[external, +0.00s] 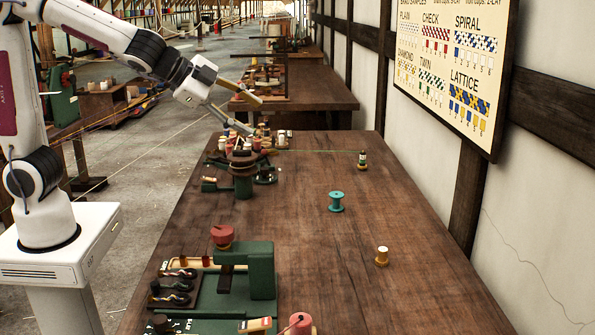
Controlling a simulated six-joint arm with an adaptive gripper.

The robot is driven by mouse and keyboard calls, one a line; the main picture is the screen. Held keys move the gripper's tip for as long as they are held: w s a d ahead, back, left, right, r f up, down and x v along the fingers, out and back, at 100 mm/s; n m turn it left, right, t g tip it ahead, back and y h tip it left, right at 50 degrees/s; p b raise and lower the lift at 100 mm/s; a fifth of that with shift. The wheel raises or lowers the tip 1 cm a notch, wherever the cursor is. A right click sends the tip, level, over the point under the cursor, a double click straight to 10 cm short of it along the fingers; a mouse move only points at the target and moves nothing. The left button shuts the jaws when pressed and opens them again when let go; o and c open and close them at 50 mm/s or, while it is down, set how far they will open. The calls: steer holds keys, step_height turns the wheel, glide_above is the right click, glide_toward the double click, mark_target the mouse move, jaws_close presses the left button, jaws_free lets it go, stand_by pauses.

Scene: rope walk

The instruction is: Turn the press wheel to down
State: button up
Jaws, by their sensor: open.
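A green press-like machine (262,268) stands at the front left of the wooden table. A round red wheel or knob (222,236) shows at its upper left; it looks like the press wheel, but its setting cannot be read at this size. My gripper (257,117) is open, with its fingers spread, above the far left part of the table. It is well behind the press and apart from it. Nothing can be made out between the fingertips.
Below my gripper stands a green post with a dark round top (243,170), near a cluster of small spools. The table's right side is mostly clear.

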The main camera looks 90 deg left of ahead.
steer(key=w+d+m+t+h, duration=0.2)
steer(key=w+d+m+h, duration=0.15)
steer(key=w+d, duration=0.35)
steer(key=w+d+f+m+g+h, duration=0.2)
steer(key=w+d+f+m+h, duration=0.1)
steer(key=d+m+h, duration=0.4)
steer(key=g+y, duration=0.2)
steer(key=g, duration=0.8)
glide_toward(222, 230)
steer(key=shift+s+d+f+m, duration=0.2)
steer(key=shift+f+m, duration=0.05)
steer(key=shift+f, duration=0.05)
steer(key=shift+f, duration=0.15)
steer(key=shift+x, duration=3.8)
steer(key=shift+w, duration=0.15)
steer(key=c, duration=1.1)
